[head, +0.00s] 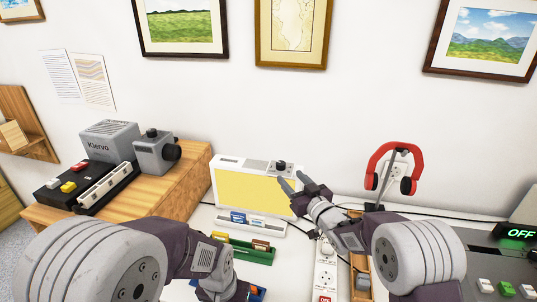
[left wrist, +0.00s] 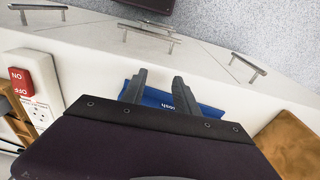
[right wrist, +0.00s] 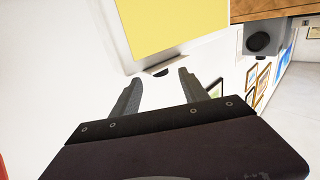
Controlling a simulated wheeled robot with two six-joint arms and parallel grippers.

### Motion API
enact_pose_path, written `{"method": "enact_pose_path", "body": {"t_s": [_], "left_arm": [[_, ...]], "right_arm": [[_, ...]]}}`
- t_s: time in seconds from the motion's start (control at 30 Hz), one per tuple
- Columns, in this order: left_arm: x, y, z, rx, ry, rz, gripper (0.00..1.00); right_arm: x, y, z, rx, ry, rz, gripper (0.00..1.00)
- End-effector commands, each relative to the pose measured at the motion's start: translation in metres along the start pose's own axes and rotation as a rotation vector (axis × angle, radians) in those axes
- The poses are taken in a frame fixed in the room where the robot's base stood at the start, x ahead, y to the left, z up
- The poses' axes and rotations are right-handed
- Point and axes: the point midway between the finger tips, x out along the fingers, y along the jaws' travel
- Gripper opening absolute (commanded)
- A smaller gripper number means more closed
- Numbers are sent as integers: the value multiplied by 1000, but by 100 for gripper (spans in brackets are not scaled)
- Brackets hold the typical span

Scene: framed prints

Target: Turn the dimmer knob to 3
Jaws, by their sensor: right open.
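The dimmer knob (head: 280,166) is a small dark knob at the top right of a white panel (head: 228,165) with a yellow face. My right gripper (head: 291,181) is open and empty, with its fingertips close to the knob at the panel's right side. I cannot read the knob's setting. My left gripper (left wrist: 157,80) is low over the table, its fingers apart above a blue item (left wrist: 205,112); the head view mostly hides it.
A power strip (head: 325,272) and a wooden tray (head: 357,262) lie below my right arm. A green holder (head: 258,256) stands before the panel. Red headphones (head: 393,152) hang on a stand at right. A wooden box (head: 185,180) carries grey devices at left.

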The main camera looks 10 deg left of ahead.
Motion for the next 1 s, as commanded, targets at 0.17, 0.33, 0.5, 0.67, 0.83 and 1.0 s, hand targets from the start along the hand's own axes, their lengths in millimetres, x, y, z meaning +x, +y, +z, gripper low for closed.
{"method": "enact_pose_path", "body": {"t_s": [0.17, 0.33, 0.5, 0.67, 0.83, 1.0], "left_arm": [[-1, 0, 0, 0, -1, 0, 36], [-28, 1, -2, 1, -1, 0, 36], [-57, 1, -6, 0, 0, 0, 36], [-50, 1, -5, 0, -1, 0, 36], [-51, 1, -5, 0, -1, 0, 36], [-51, 1, -5, 0, -1, 0, 36]], "right_arm": [[0, 1, -1, 0, -1, 2, 52], [16, 0, -8, 2, -3, 2, 52], [50, 0, -6, 0, -3, 1, 52], [75, 1, 0, -1, -1, 2, 52], [88, 1, 0, -1, 0, 3, 52], [90, 1, 0, 0, -3, 3, 52]]}}
